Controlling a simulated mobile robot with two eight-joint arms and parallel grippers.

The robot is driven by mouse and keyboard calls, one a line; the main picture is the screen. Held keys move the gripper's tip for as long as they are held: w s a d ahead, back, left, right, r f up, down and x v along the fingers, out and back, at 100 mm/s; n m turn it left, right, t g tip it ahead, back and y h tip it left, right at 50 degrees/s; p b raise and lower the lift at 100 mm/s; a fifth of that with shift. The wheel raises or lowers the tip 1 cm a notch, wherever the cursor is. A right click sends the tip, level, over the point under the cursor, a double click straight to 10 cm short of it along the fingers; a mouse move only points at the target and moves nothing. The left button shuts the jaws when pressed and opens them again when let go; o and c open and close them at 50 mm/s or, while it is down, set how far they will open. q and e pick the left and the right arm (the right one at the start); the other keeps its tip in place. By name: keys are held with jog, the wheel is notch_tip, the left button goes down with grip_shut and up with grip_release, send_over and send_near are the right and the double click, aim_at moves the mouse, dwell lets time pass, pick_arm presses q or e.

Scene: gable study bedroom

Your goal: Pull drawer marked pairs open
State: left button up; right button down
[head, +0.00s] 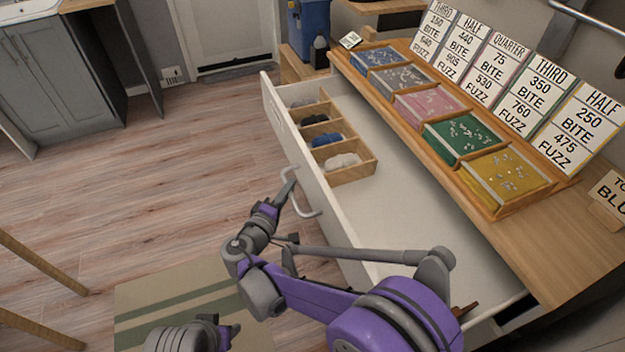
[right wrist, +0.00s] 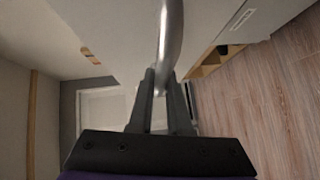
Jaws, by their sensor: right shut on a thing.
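The white drawer (head: 372,222) stands pulled out from under a wood-topped counter, its inside showing. Its front has a curved metal handle (head: 306,207). My right gripper (head: 290,184) is shut on the handle, which also shows between the fingers in the right wrist view (right wrist: 170,35). A pale label on the drawer front (right wrist: 243,18) cannot be read. A wooden divider tray (head: 368,170) inside the drawer holds several rolled dark, blue and pale cloth items, perhaps socks. My left gripper is not seen; only a grey and purple arm part shows at the bottom.
The counter top (head: 560,240) bears several colored trays of small pieces, with a row of price-like cards (head: 545,110) behind. A striped mat (head: 165,300) lies on the wooden floor. Wooden legs (head: 40,262) stand at left. Floor in front of the drawer is clear.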

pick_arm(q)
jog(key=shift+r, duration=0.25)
pick_arm(e)
jog(key=shift+s+a, duration=0.25)
jog(key=shift+a, duration=0.45)
jog(key=shift+s+a, duration=0.25)
jog(key=shift+a, duration=0.45)
jog(key=shift+s+a, duration=0.25)
jog(key=shift+a, duration=0.45)
jog(key=c, duration=0.9)
grip_release()
jog(key=shift+o, duration=0.2)
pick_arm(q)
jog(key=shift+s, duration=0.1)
